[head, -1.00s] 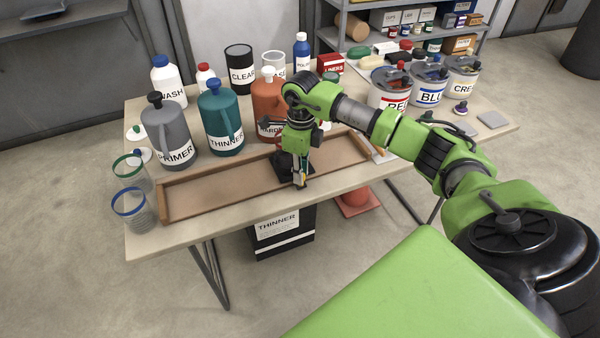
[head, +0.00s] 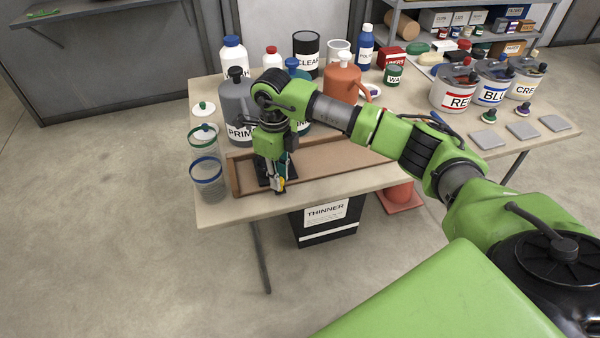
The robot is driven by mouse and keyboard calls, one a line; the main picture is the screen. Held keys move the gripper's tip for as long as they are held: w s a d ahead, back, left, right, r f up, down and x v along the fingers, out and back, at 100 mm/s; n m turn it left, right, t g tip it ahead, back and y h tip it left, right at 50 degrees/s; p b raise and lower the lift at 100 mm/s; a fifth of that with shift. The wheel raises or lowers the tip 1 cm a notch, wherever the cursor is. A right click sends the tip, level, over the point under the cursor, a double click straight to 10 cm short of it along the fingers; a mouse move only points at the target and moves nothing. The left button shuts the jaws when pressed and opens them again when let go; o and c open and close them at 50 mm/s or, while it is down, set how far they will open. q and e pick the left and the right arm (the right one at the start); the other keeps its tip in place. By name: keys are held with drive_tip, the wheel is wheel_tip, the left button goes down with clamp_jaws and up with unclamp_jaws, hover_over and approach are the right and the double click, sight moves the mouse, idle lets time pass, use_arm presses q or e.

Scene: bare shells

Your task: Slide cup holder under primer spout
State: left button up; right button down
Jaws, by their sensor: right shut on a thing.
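My right gripper (head: 279,187) points down over the left part of the wooden tray (head: 345,163). It is shut on the black cup holder (head: 263,174), which sits low in the tray and is mostly hidden by the gripper. The grey primer jug (head: 235,103) stands behind the tray's left end, and my arm covers part of its label. The holder is in front of and slightly right of this jug. The jug's spout is hard to make out. My left gripper is out of the picture.
Two clear cups with green (head: 203,137) and blue (head: 206,172) rims stand left of the tray. The teal thinner jug (head: 300,112) and orange jug (head: 342,82) stand behind it. Paint cans, including a red-labelled one (head: 453,90), are at right. The tray's right part is empty.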

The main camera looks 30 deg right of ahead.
drive_tip(key=shift+w+a+b, duration=0.1)
drive_tip(key=shift+w+a, duration=0.1)
drive_tip(key=shift+a, duration=0.65)
drive_tip(key=shift+w+a+b, duration=0.15)
drive_tip(key=shift+w+a, duration=0.1)
drive_tip(key=shift+a, duration=0.65)
drive_tip(key=shift+w+a+b, duration=0.1)
drive_tip(key=shift+w+a, duration=0.1)
drive_tip(key=shift+a, duration=0.65)
drive_tip(key=shift+r, duration=0.1)
drive_tip(key=c, duration=1.9)
unclamp_jaws()
drive_tip(key=shift+a, duration=0.15)
drive_tip(key=shift+r, duration=0.1)
wheel_tip(320, 180, up, 12)
drive_tip(key=shift+f, duration=0.2)
